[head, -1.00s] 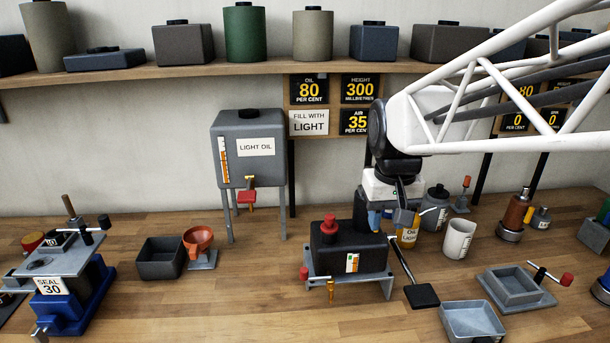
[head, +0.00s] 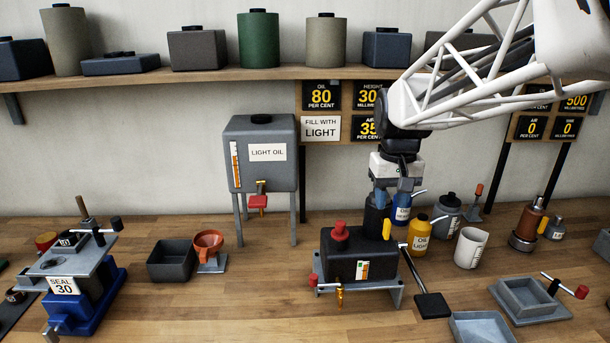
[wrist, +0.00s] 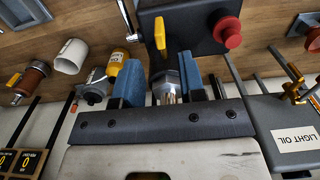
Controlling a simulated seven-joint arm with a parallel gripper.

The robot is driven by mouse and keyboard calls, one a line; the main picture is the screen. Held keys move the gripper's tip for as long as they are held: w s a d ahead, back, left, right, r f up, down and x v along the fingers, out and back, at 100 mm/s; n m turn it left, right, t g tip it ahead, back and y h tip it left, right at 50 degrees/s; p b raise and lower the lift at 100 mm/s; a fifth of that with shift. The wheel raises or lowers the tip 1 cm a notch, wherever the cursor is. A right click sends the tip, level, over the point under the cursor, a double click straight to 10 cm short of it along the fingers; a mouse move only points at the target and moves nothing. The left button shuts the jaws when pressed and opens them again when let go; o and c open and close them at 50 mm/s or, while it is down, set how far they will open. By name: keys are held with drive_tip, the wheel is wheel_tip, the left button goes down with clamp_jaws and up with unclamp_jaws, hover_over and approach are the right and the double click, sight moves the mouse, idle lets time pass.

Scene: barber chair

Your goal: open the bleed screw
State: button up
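The black box unit (head: 340,262) stands on a grey bracket on the bench, with a red cap (head: 340,231) on top. A black upright cylinder (head: 373,218) with a yellow tab (head: 387,229) rises at its right end; the yellow tab also shows in the wrist view (wrist: 160,33). I cannot tell for certain which part is the bleed screw. My gripper (head: 392,199) points down just above this end. In the wrist view, its blue fingers (wrist: 162,85) are apart, with a grey metallic part (wrist: 167,88) seen between them; contact is unclear.
The light oil tank (head: 262,165) stands behind on the left. A yellow oil bottle (head: 419,236), a white cup (head: 470,248) and a grey bottle (head: 447,215) stand close on the right. A black lever pad (head: 432,305) sticks out front right. The bench front left of centre is clear.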

sight(388, 220)
drive_tip(key=shift+f, duration=3.85)
clamp_jaws()
